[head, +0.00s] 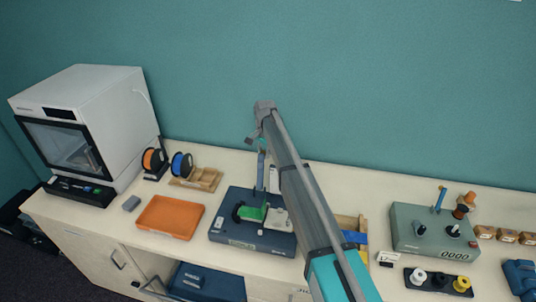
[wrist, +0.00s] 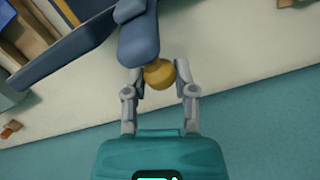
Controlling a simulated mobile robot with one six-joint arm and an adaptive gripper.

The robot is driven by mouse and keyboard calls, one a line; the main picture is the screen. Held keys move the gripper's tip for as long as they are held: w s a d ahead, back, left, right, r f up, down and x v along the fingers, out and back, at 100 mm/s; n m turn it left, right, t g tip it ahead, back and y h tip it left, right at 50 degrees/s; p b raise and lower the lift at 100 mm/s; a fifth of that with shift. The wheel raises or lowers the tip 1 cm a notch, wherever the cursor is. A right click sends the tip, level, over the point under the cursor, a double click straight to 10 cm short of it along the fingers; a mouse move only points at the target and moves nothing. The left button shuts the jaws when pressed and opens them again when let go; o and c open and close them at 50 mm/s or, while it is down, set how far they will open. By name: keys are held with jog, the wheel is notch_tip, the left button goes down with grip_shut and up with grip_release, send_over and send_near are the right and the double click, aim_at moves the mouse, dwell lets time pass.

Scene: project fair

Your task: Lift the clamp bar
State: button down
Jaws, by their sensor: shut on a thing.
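The clamp bar (wrist: 139,42) is a blue-grey bar with a round yellow knob (wrist: 160,74) at its end. In the wrist view my gripper (wrist: 160,71) has its two grey fingers on either side of the knob, shut on it. In the head view the clamp bar (head: 261,172) stands roughly upright above a dark blue base (head: 225,232) that carries green and pale parts. My gripper (head: 260,145) is at its top there, small and partly hidden by my arm, as is the knob.
An orange tray (head: 170,217), spools and a white printer-like machine (head: 95,110) stand to the left. A grey-green control box (head: 405,238) with knobs stands to the right. The teal wall (head: 400,90) is close behind the counter.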

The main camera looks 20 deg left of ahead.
jog(key=shift+w+a, duration=0.1)
jog(key=shift+a, duration=0.1)
jog(key=shift+c, duration=2.1)
grip_release()
jog(key=shift+a, duration=0.1)
jog(key=shift+d, duration=0.2)
